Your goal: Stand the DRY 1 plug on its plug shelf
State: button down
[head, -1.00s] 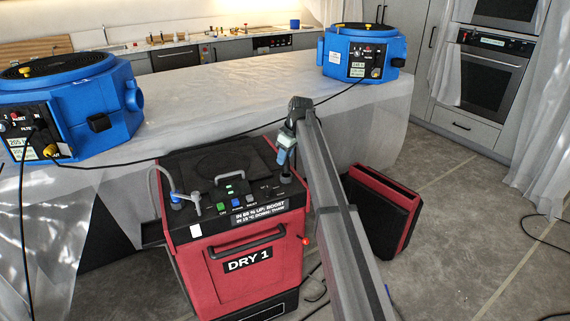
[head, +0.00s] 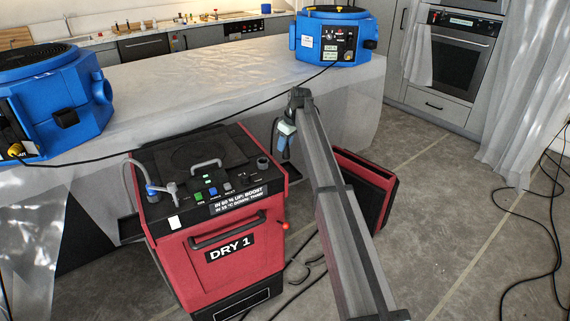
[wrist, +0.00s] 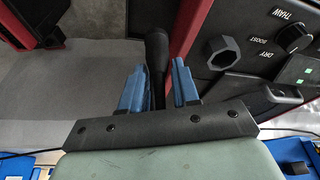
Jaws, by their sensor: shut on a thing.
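The red DRY 1 machine (head: 222,272) stands on the floor in front of the covered counter. My gripper (head: 285,140) hangs just beyond its right edge, pointing down. In the wrist view, my gripper's blue fingers (wrist: 160,82) are closed around a black, rounded, upright piece (wrist: 156,48), which looks like the plug. Its lower end is hard to make out. An open hexagonal holder (wrist: 222,52) on the machine's top is to the right of the fingers; it also shows in the head view (head: 263,163). A small dark ledge (head: 293,172) sticks out at the machine's right side; I cannot tell whether it is the plug shelf.
A dark red-edged unit (head: 365,185) stands right of the machine, behind my arm. Blue blowers (head: 335,38) sit on the covered counter (head: 215,90). Black cables (head: 540,215) lie on the floor at right. The grey floor (head: 435,215) is mostly clear there.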

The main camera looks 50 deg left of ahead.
aim_at(289, 147)
jog(key=shift+f, duration=3.8)
jog(key=shift+f, duration=0.1)
jog(key=c, duration=1.1)
grip_release()
jog(key=v, duration=1.2)
